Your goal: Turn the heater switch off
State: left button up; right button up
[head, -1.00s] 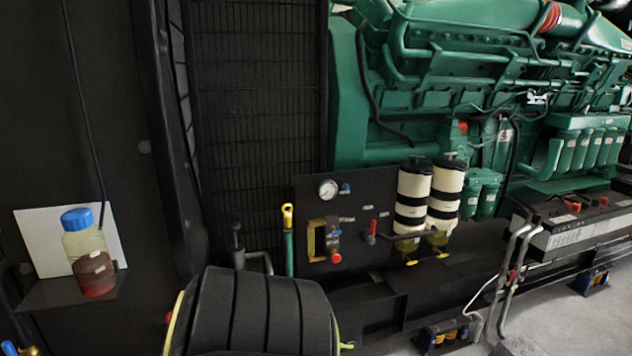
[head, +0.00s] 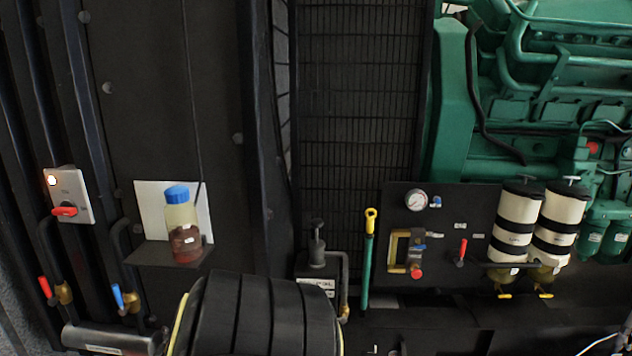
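A small grey switch plate (head: 69,195) is on the dark wall at the far left of the head view. It carries a red rotary handle (head: 64,211) lying roughly level and a lit orange-white lamp (head: 52,180) above it. Its label is too small to read, so I cannot confirm that it is the heater switch. Below it is a horizontal dark cylinder (head: 112,338) with pipes and valves. Neither of my grippers can be made out; a large black ribbed rounded shape fills the bottom middle.
A red-handled valve (head: 46,287) and a blue-handled valve (head: 117,296) stand below the switch plate. A blue-capped bottle (head: 182,225) sits on a small shelf. A gauge panel (head: 440,205), two white filters (head: 515,220) and the green engine (head: 452,120) are to the right.

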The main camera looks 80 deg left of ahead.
aim_at(67, 207)
jog(key=u, duration=4.05)
